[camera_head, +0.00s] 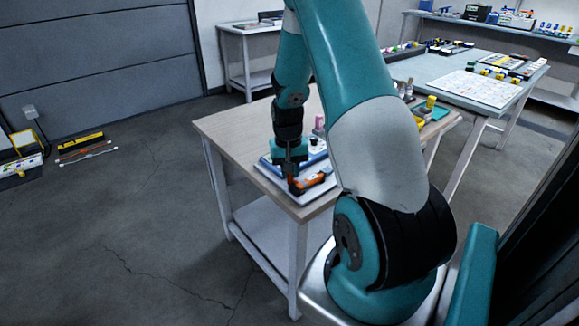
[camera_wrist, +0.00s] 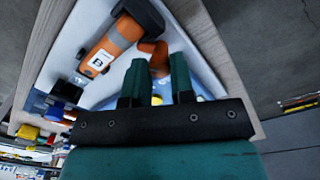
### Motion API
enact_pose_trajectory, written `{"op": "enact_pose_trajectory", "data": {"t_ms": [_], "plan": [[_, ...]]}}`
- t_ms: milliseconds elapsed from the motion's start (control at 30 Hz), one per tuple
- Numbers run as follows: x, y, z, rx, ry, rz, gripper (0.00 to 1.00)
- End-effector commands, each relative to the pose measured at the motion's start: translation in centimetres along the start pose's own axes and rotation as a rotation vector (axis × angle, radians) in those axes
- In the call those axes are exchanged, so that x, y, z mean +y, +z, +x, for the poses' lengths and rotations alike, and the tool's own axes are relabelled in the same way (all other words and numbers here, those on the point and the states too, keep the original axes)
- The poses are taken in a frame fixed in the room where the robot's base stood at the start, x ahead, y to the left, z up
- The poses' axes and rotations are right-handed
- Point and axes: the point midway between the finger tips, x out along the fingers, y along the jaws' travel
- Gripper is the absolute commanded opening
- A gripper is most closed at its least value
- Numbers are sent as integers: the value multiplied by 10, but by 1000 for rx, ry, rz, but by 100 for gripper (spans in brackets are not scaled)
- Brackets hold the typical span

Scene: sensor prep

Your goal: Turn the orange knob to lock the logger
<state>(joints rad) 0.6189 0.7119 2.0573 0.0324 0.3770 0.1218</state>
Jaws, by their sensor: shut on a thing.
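The orange logger (camera_wrist: 108,45), with a white label marked B and a black end, lies on a pale tray (camera_wrist: 75,28). The logger (camera_head: 318,180) also shows in the head view, beside my gripper. The orange knob (camera_wrist: 157,52) is next to the logger's body in the wrist view, between my two green fingertips. My gripper (camera_wrist: 158,66) is shut on the knob, and its fingers hide part of it. In the head view, my gripper (camera_head: 291,172) points down at the tray near the table's front edge. The knob's turn angle cannot be read.
The tray rests on a wooden table (camera_head: 232,124). Blue, yellow and red items (camera_wrist: 50,110) lie close by in the wrist view. Small bottles and a green tray (camera_head: 440,113) stand at the table's right. A second table (camera_head: 480,88) is behind. The floor at left is mostly clear.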

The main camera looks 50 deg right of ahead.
Motion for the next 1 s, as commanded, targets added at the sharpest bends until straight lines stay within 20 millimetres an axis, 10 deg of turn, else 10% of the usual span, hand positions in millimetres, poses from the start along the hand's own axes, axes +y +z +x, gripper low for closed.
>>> {"op": "enact_pose_trajectory", "data": {"t_ms": [1000], "plan": [[1, -2, -1, -14, -1, 595, 0]]}}
